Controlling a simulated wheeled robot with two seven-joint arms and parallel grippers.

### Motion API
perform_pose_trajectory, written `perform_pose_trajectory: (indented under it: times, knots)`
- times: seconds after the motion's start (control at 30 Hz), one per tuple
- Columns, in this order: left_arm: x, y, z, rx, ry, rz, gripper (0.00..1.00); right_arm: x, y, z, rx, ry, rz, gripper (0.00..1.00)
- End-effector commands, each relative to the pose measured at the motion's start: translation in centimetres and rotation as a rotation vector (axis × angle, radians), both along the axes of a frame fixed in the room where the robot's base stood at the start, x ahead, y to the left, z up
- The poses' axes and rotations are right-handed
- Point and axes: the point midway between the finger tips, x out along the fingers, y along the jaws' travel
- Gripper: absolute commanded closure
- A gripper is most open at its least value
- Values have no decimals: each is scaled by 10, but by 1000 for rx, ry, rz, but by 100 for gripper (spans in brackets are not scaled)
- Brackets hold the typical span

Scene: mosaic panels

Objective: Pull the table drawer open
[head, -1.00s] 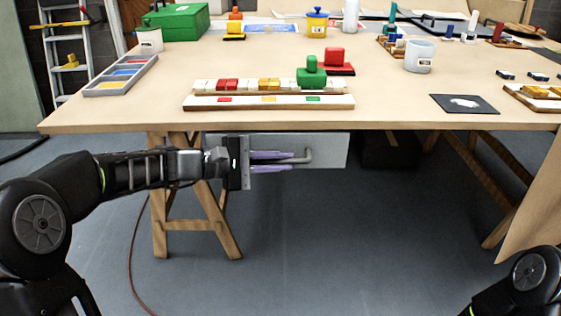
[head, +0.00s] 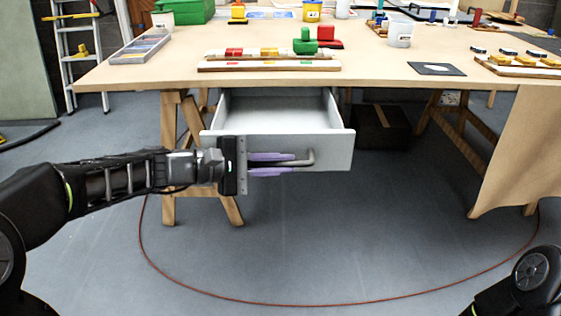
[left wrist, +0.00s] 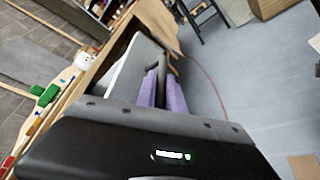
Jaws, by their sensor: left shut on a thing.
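The grey-white table drawer (head: 338,152) hangs under the wooden table (head: 130,73) and stands well out from it in the head view. Its inside shows and looks empty. A grey bar handle (head: 312,158) is on its front. My left gripper (head: 288,163), with purple fingers, comes in from the left and is shut on the handle. In the left wrist view the purple fingers (left wrist: 161,90) close around the dark handle bar beside the drawer front (left wrist: 132,68). Of my right arm only a dark part shows at the lower right; its gripper is out of view.
Trestle legs (head: 172,160) stand left of the drawer. A dark box (head: 382,128) is under the table at right. A red cable (head: 330,303) curves over the clear grey floor. Coloured blocks and a grey tray (head: 140,49) are on the tabletop.

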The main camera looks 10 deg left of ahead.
Motion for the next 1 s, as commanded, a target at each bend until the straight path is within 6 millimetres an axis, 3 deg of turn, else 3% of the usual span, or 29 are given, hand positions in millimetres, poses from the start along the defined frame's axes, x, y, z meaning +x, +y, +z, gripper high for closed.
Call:
perform_pose_trajectory:
  times: [0.37, 0.4, 0.67, 1.0]
  knots:
    - [-2, 0, 0, 1, 1, 0, 100, 0, 0, 0, 0, -1, 0, 64]
    - [-2, 0, 0, 1, 0, 1, 87, 0, 0, -1, 0, -1, 0, 64]
    - [-2, 0, 0, 0, 0, 0, 66, 0, 0, 0, 0, -1, 0, 64]
    - [-4, 3, 2, -1, -1, 1, 66, 0, 0, 1, 0, 0, 0, 64]
